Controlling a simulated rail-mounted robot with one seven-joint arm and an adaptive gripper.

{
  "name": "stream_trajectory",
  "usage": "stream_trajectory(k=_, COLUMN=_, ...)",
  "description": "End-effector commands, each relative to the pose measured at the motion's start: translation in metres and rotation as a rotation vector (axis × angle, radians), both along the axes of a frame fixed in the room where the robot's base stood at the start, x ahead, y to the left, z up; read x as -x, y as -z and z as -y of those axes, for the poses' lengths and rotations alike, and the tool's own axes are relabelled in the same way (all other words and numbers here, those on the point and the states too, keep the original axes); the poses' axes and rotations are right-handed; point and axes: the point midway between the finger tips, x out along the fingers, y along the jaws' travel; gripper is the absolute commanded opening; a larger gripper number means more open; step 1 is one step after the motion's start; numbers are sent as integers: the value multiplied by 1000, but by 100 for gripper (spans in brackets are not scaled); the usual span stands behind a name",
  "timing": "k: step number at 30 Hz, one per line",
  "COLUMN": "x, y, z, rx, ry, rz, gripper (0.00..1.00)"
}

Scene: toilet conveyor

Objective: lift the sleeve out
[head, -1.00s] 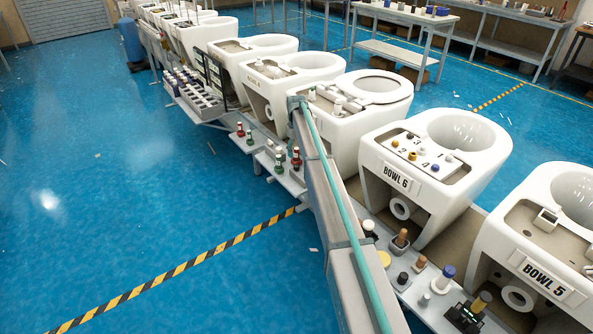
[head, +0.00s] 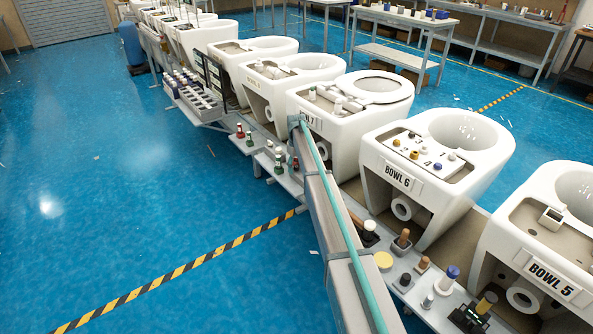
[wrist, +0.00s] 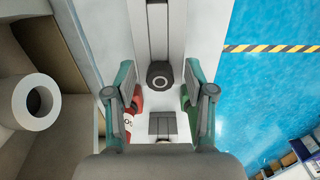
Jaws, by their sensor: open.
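My gripper (wrist: 162,95) is open in the wrist view, its two teal-and-grey fingers spread apart with nothing held between them. Between and beyond the fingers, a dark round piece with a ring-like face (wrist: 160,75) sits at the end of a grey strip on a pale surface. Nearer is a dark square block (wrist: 162,124). A red item with a white label (wrist: 131,124) is partly hidden by the left finger, and a green item (wrist: 191,117) by the right one. I cannot tell which piece is the sleeve. My arm hides the gripper in the head view.
Bowl 6 (head: 447,203) and bowl 5 (head: 515,245) stand on the right. A side shelf holds red- and green-capped items (head: 279,163). A bowl's white round outlet (wrist: 35,100) is left of the gripper.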

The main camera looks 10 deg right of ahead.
Motion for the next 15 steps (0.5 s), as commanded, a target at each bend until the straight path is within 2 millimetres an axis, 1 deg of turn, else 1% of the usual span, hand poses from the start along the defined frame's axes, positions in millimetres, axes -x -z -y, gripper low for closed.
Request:
stream_trajectory(k=2, x=0, y=0, z=0, rx=0, ry=0, rz=0, gripper=54)
stream_trajectory(k=8, x=0, y=0, z=0, rx=0, ry=0, rz=0, gripper=22)
stream_trajectory(k=9, x=0, y=0, z=0, rx=0, ry=0, rz=0, gripper=20)
stream_trajectory(k=15, x=0, y=-1, z=0, rx=0, ry=0, rz=0, gripper=20)
